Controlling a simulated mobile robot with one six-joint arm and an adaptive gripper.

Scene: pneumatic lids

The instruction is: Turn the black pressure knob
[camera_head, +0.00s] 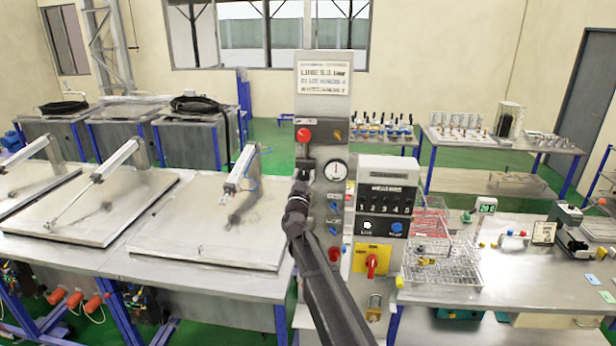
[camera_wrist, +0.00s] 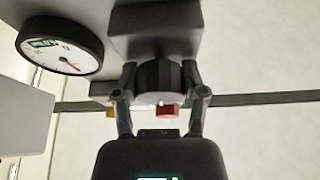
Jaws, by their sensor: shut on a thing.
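The black pressure knob (camera_wrist: 159,76) is a ribbed round knob in the wrist view, sticking out of a dark block (camera_wrist: 155,30). My gripper (camera_wrist: 160,90) has one finger on each side of the knob and is shut on it. In the head view my gripper (camera_head: 299,183) reaches the left side of the grey control column (camera_head: 322,115), just below a dark block (camera_head: 304,164). My gripper hides the knob there. A round white pressure gauge (camera_head: 335,170) sits right of my gripper and also shows at upper left in the wrist view (camera_wrist: 62,48).
A red button (camera_head: 303,134) and a small brass-coloured switch (camera_head: 337,134) sit above the gauge. Blue fittings (camera_head: 334,207) run below it. A switch box (camera_head: 387,195) stands close on the right. Tables with metal lids (camera_head: 215,225) and cylinders lie left.

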